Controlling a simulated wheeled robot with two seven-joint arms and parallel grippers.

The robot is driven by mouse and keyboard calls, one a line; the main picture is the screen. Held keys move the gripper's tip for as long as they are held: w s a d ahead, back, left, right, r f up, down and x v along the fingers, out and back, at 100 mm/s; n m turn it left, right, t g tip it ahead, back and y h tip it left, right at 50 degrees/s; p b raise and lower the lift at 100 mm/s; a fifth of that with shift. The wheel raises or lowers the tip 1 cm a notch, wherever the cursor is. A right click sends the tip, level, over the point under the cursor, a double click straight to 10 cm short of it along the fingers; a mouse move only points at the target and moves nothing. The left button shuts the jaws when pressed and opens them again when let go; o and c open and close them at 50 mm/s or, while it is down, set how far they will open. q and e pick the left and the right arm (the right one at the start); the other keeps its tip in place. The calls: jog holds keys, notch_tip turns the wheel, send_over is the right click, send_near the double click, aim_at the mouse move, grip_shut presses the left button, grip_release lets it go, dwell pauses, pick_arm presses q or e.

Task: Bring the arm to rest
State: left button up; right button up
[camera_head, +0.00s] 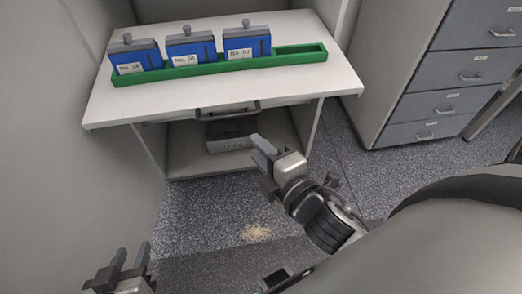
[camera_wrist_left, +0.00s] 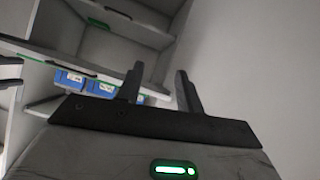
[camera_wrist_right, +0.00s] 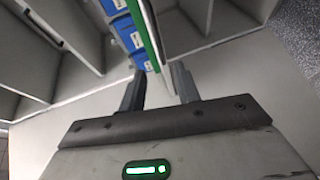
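My left gripper (camera_head: 128,262) is at the bottom left of the head view, low in front of the table. In the left wrist view its two fingers (camera_wrist_left: 160,82) stand apart with nothing between them. My right gripper (camera_head: 263,164) is near the middle of the head view, in front of and below the table's front edge. In the right wrist view its fingers (camera_wrist_right: 159,82) are also apart and empty. Neither gripper touches anything.
A white table (camera_head: 125,104) bears a green rack (camera_head: 290,60) with three blue labelled blocks (camera_head: 140,57); its right end is empty. A dark box (camera_head: 230,135) sits on the shelf below. Grey drawers (camera_head: 440,103) stand right. A tan patch (camera_head: 257,232) lies on the floor.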

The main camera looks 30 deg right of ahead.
pick_arm(q)
jog(key=shift+r, duration=0.1)
dwell(0.3)
jog(key=p, duration=0.2)
jog(key=r+p, duration=0.1)
jog(key=shift+a+r+p, duration=0.15)
jog(key=shift+a+p, duration=0.1)
jog(key=shift+p, duration=0.1)
pick_arm(e)
jog(key=s+a+f+m+g+y, duration=0.2)
jog(key=s+f+m+g, duration=0.2)
jog(key=m, duration=1.2)
notch_tip(320, 180, down, 3)
jog(key=shift+s+a+r+g, duration=0.1)
jog(key=shift+s+a+g, duration=0.25)
jog(key=shift+g, duration=0.25)
pick_arm(q)
jog(key=shift+s+g, duration=0.1)
jog(key=shift+g, duration=0.2)
